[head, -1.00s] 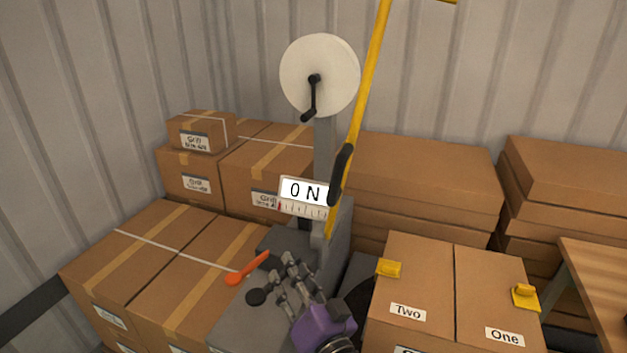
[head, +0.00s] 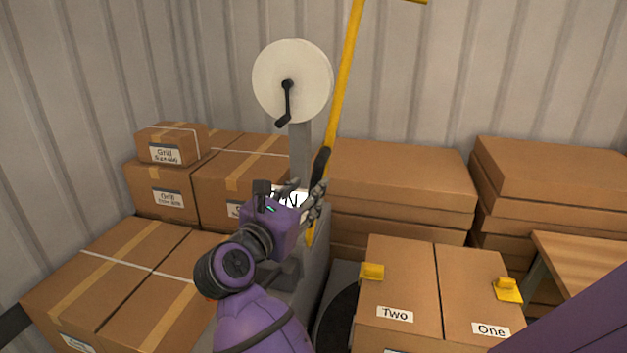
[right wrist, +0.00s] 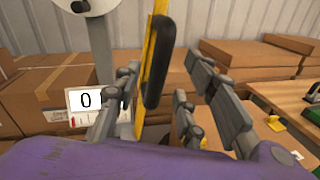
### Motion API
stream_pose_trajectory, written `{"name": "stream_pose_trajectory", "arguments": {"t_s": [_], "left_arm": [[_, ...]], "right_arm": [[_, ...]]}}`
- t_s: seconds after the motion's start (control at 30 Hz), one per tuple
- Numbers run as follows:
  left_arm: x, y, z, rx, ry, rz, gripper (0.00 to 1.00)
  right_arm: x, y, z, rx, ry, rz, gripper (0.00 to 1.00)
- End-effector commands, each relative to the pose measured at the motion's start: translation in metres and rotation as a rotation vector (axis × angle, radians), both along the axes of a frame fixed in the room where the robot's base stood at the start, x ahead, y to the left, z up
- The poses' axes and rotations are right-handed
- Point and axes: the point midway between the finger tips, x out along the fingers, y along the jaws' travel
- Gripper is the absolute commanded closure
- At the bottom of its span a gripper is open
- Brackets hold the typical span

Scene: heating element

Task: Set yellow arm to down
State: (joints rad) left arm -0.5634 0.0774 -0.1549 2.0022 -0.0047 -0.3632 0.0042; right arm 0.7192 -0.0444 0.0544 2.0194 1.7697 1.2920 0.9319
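The yellow arm (head: 345,75) stands nearly upright, leaning slightly right, on the grey machine (head: 312,270). A black grip (head: 321,168) covers part of its lower length. My right gripper (head: 304,192) is open beside this grip, in front of the sign (head: 293,199). In the right wrist view, the yellow arm (right wrist: 148,55) and its black grip (right wrist: 159,65) show between the spread fingers of my right gripper (right wrist: 163,80). I cannot tell whether they touch. The sign (right wrist: 86,100) is partly hidden by a finger. My left gripper is not in view.
A white wheel with a black crank (head: 292,80) stands behind, left of the yellow arm. Cardboard boxes (head: 110,275) crowd the left, and more boxes (head: 405,175) stand behind. Boxes marked Two (head: 395,315) and One (head: 490,330) and a wooden table (head: 590,262) are at right.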

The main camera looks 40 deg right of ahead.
Motion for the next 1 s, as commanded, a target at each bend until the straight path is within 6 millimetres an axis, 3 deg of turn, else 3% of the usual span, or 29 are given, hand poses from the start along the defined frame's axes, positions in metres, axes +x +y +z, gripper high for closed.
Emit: {"name": "stream_pose_trajectory", "arguments": {"t_s": [0.3, 0.67, 1.0], "left_arm": [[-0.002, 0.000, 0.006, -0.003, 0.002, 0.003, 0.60], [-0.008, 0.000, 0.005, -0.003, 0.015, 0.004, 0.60], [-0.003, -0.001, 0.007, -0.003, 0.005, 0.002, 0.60]], "right_arm": [[0.022, -0.041, 0.003, -0.005, -0.002, 0.000, 0.62], [0.026, -0.047, 0.001, -0.003, 0.002, 0.000, 0.62], [0.026, -0.047, 0.001, -0.004, 0.001, 0.000, 1.00]]}}
